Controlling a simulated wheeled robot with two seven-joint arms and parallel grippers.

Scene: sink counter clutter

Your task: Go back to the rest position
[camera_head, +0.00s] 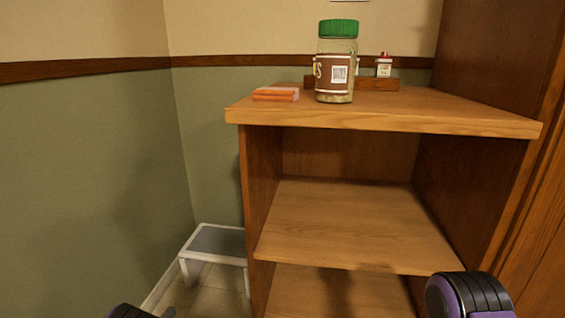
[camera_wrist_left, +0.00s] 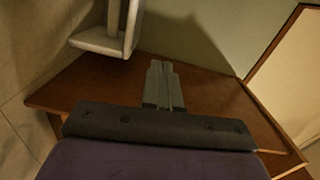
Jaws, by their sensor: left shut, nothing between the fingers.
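My left gripper (camera_wrist_left: 160,70) is shut and empty in the left wrist view, its two grey fingers side by side above a brown wooden surface (camera_wrist_left: 210,95). In the head view only a dark bit of my left arm and gripper (camera_head: 168,312) shows at the bottom edge. A black and purple part of my right arm stands at the bottom right of the head view. My right gripper is not in view.
A wooden shelf unit (camera_head: 390,118) carries a green-lidded jar (camera_head: 337,60), an orange packet (camera_head: 276,93), and a small red-capped bottle (camera_head: 384,66) by a low wooden box (camera_head: 376,84). A grey-topped white step stool (camera_head: 218,240) stands left of it. The open shelves look empty.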

